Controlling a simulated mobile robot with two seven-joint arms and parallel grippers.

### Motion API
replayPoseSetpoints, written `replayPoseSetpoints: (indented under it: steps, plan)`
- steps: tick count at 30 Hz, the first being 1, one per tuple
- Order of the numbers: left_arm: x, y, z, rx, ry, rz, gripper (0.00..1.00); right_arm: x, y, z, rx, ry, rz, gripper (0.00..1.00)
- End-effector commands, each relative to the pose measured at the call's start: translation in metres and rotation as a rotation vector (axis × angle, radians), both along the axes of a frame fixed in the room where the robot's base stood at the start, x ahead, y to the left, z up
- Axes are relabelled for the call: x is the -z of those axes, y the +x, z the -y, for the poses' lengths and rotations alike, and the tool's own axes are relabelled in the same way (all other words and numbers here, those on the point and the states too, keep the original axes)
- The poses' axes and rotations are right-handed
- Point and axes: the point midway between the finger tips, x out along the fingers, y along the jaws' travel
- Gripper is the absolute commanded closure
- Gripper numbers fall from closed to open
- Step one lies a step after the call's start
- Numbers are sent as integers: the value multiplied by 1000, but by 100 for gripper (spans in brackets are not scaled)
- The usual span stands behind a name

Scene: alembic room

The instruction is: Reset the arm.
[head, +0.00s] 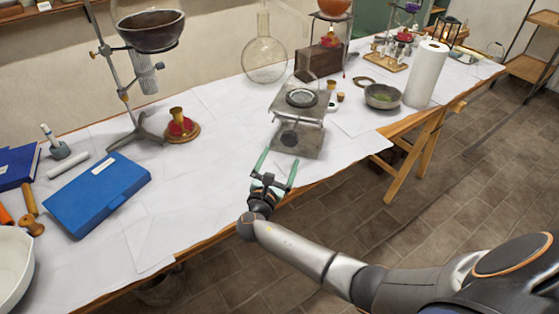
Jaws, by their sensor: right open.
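My right gripper (276,166) is open, with its two green fingers apart and nothing between them. It is over the front edge of the white-covered table (215,190), in front of the metal stand (298,141) that bears a small round dish (302,97). The fingers point toward the back of the table. My right arm comes in from the lower right over the floor. My left gripper does not show.
A blue box (98,192) lies at the left, near a white bowl (12,268). A brass-and-red stamp (181,126), a glass flask (264,58), a grey bowl (382,96) and a paper roll (427,75) stand farther back. Tabletop left of the gripper is clear.

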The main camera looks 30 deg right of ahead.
Motion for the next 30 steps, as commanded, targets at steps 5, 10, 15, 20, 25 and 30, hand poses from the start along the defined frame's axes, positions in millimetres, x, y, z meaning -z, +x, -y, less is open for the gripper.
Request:
replayPoseSetpoints:
  steps: [5,10,15,20,25,30]
  plan:
    - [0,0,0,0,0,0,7,0,-3,-2,1,0,-1,4]
    - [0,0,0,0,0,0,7,0,-2,-2,1,0,-1,4]
    - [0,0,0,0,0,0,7,0,-2,-2,1,0,0,4]
    - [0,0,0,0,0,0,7,7,-10,-1,14,63,14,4]
    - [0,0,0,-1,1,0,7,48,-60,-1,114,435,91,4]
    - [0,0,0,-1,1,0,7,92,-138,-12,337,955,216,4]
